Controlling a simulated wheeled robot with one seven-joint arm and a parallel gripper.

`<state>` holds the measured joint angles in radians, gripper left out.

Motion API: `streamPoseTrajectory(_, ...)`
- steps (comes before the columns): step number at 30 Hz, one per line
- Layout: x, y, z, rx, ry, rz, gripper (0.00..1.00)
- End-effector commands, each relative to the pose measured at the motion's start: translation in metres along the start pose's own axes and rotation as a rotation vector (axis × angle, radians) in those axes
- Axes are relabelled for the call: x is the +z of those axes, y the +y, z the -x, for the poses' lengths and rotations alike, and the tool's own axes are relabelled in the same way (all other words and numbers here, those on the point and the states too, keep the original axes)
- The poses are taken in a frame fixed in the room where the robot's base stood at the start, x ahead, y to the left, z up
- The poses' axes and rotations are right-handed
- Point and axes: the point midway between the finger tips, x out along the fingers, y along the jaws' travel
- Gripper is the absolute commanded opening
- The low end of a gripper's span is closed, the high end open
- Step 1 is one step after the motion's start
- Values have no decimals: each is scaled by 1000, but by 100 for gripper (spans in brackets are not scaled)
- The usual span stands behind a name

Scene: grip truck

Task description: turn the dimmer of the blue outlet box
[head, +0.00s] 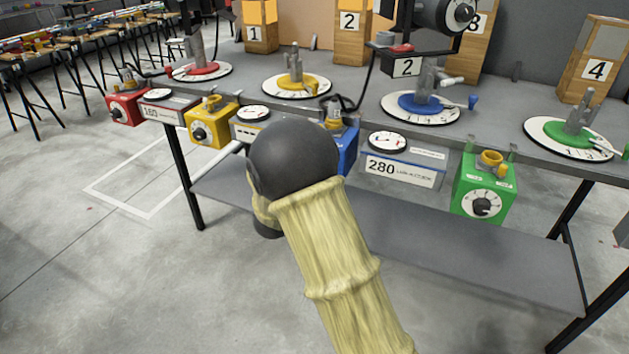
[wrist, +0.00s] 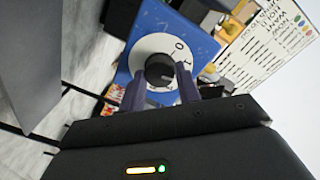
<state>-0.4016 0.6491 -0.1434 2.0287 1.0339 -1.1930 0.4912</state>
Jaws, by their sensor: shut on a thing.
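The blue outlet box (wrist: 197,38) fills the middle of the wrist view, with a white dial disc (wrist: 150,46) on its face. The dark dimmer knob (wrist: 159,66) is at the disc's centre. My gripper (wrist: 160,80) has one finger on each side of the knob and is shut on it. In the head view the blue outlet box (head: 348,150) hangs at the table's front edge. My arm hides most of it there, along with the knob and my gripper.
Red (head: 124,108), yellow (head: 207,128) and green (head: 482,190) outlet boxes hang along the same table edge. A meter reading 280 (head: 399,170) is just right of the blue box. Round dials with stands are on the tabletop; a grey shelf (head: 470,255) is below.

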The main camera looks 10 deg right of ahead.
Motion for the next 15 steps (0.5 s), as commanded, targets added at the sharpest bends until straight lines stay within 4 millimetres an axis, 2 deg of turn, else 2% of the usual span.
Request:
streamPoseTrajectory(6,3,3,0,-2,-11,-159,10)
streamPoseTrajectory(15,2,1,1,-3,-17,-268,10)
